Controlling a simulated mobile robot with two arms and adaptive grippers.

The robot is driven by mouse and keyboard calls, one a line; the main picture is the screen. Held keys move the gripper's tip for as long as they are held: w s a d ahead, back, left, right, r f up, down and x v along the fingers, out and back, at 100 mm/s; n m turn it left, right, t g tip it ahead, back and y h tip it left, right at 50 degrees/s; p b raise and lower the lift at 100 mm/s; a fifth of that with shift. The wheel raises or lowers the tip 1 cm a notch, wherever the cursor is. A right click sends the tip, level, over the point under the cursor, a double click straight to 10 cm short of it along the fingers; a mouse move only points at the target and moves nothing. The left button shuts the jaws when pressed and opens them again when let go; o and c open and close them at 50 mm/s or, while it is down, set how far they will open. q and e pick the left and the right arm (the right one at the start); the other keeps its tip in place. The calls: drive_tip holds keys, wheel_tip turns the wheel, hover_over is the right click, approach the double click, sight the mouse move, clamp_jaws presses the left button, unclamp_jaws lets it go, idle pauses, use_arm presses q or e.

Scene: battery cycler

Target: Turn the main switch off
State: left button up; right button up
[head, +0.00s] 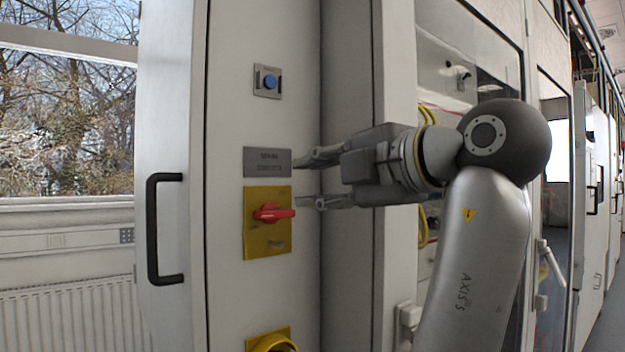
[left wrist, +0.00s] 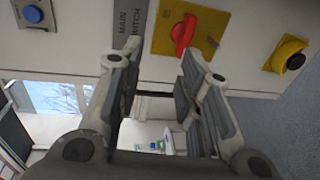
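The main switch is a red handle (head: 272,213) on a yellow plate (head: 255,245), set in the grey cabinet front. The handle lies about horizontal in the head view. A grey label plate (head: 267,162) sits just above it; in the left wrist view it reads MAIN SWITCH. My left gripper (head: 304,183) is open and empty, fingers pointing left, right of the label and the handle. In the left wrist view the red handle (left wrist: 184,34) lies ahead of the open fingers (left wrist: 158,72), nearer the right one, and is not between them. My right gripper is in neither view.
A blue button (head: 270,82) is above the label, and a yellow round fitting (head: 270,341) is below the switch. A black door handle (head: 152,228) stands out at the left. A cabinet post (head: 393,75) rises close behind my left gripper.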

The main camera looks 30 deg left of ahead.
use_arm(q)
drive_tip(key=shift+s+d, duration=0.3)
drive_tip(key=shift+d, duration=0.35)
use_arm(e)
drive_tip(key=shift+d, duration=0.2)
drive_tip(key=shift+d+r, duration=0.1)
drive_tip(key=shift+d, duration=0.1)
